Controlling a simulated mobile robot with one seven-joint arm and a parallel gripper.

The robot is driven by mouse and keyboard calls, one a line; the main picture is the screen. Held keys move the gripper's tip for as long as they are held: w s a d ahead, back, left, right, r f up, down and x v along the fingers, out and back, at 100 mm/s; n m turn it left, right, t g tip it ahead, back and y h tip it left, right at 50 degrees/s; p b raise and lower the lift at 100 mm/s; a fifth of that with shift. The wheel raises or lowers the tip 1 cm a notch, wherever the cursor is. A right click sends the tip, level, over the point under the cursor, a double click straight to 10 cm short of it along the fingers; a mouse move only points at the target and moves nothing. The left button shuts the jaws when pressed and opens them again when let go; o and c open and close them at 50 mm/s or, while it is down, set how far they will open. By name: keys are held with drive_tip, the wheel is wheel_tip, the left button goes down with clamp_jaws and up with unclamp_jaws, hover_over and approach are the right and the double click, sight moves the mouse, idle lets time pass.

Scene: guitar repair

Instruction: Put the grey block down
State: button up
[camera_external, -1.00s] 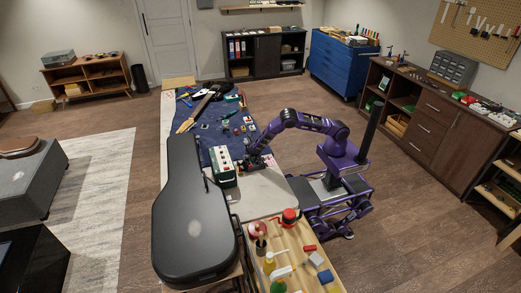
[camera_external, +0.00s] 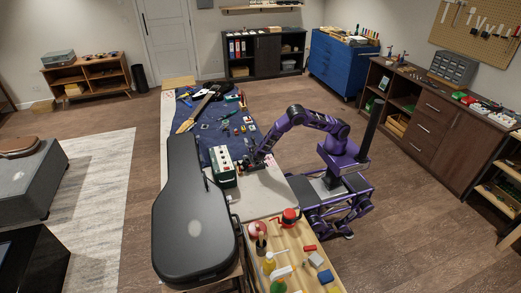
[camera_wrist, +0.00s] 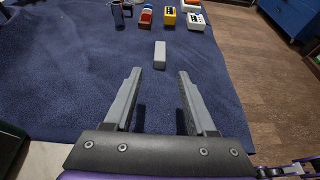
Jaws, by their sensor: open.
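The grey block (camera_wrist: 160,55) stands on the blue mat (camera_wrist: 60,80) in the wrist view, just beyond my fingertips. My gripper (camera_wrist: 159,73) is open and empty, with the block in line with the gap between its fingers and apart from both. In the external view my gripper (camera_external: 252,162) is low over the near end of the mat. I cannot make out the block in that view.
Several small pedals, one of them yellow (camera_wrist: 168,16), stand beyond the block. In the external view a green and white box (camera_external: 223,167) stands left of my gripper. A black guitar case (camera_external: 193,225) and a guitar (camera_external: 200,105) lie nearby.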

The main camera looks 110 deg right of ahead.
drive_tip(key=shift+v, duration=1.2)
